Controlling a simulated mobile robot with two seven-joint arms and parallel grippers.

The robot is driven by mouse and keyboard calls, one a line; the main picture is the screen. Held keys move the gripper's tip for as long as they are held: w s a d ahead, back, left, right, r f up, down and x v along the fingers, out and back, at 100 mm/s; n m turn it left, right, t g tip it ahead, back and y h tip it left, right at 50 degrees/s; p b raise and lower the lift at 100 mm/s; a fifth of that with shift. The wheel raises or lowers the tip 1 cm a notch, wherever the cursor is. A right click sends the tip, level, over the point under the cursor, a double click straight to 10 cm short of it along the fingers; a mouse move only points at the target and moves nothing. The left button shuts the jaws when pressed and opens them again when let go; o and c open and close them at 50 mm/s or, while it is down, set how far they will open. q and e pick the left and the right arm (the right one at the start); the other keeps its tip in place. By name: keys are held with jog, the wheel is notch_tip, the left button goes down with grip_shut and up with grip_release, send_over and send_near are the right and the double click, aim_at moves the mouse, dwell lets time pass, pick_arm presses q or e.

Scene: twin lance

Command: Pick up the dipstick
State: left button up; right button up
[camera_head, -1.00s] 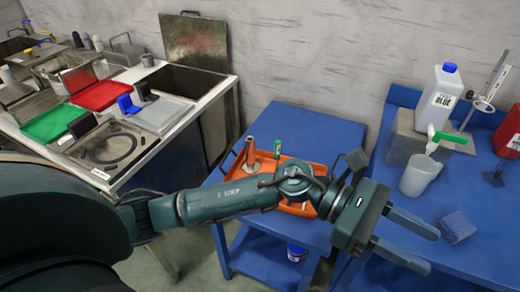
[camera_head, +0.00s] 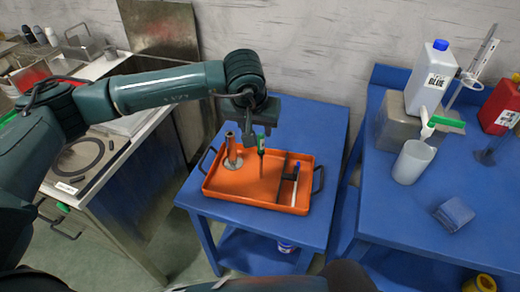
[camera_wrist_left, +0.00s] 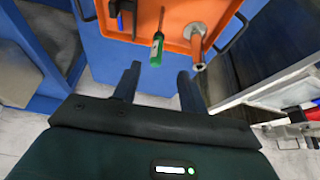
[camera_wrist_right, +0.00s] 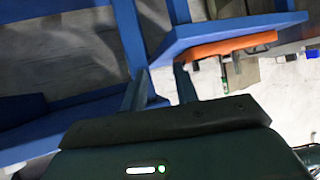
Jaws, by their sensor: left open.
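The dipstick appears to be the thin rod with a green handle (camera_head: 261,142) in the orange tray. It seems to stand upright, handle up. In the left wrist view the green handle (camera_wrist_left: 157,48) lies just beyond the fingertips, in line with the gap between them. My left gripper (camera_head: 258,122) is open and empty over the tray's back edge, close to the handle. Its spread fingers show in the left wrist view (camera_wrist_left: 158,78). My right gripper (camera_wrist_right: 158,82) is open and empty in the right wrist view, away from the tray.
The orange tray (camera_head: 225,188) on the blue table (camera_head: 310,118) also holds a metal post (camera_head: 231,148) left of the dipstick and a divider with a blue-tipped tool (camera_head: 296,178).

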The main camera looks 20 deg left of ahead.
aim_at(260, 136)
pick_arm(q)
jog(key=x, duration=0.3)
jog(key=p+x, duration=0.1)
jog(key=x, duration=0.3)
jog(key=shift+w+d+f, duration=0.2)
jog(key=shift+w+f, duration=0.05)
jog(key=shift+w, duration=0.1)
grip_shut()
